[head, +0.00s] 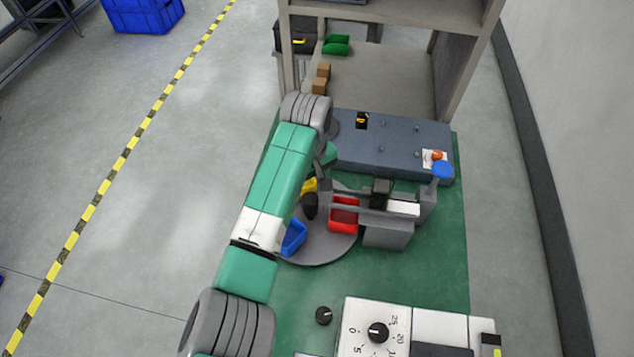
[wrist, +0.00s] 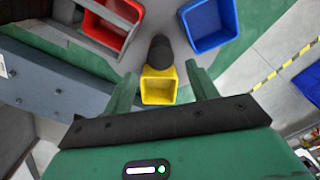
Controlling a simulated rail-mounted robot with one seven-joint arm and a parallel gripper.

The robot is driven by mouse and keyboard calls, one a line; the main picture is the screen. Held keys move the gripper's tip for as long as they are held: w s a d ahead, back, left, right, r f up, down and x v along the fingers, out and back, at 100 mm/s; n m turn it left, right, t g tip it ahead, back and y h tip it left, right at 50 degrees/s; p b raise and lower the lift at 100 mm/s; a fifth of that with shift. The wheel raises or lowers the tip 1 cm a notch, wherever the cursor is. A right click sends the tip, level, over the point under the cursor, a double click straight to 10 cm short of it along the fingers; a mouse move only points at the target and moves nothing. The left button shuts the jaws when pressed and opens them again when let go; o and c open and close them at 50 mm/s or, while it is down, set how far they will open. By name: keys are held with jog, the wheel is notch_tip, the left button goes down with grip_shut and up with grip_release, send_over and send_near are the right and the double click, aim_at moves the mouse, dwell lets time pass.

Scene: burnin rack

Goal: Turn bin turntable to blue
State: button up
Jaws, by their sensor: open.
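The grey round turntable (head: 318,252) sits on the green mat. It carries a red bin (head: 343,217), a blue bin (head: 293,238) and a yellow bin (head: 309,185), partly hidden by my arm. A dark upright knob (head: 310,207) stands among them. In the wrist view, the red bin (wrist: 110,18) is upper left, the blue bin (wrist: 208,24) upper right and the yellow bin (wrist: 158,87) nearest me. My gripper (wrist: 161,73) is open, its fingers on either side of the yellow bin and knob in the picture. I cannot tell whether it touches either.
A grey fixture with a bar (head: 385,232) stands right of the turntable, close to the red bin. A blue-grey panel (head: 390,145) lies behind, below a shelf rack (head: 390,70). A white box with a dial (head: 377,332) is in front. Bare mat (head: 435,265) shows at right.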

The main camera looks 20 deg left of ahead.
aim_at(310, 198)
jog(key=shift+s+f, duration=0.2)
jog(key=shift+f, duration=0.05)
notch_tip(310, 198, down, 7)
jog(key=shift+d+f+b, duration=0.1)
jog(key=shift+f+b, duration=0.1)
jog(key=shift+b, duration=0.65)
grip_shut()
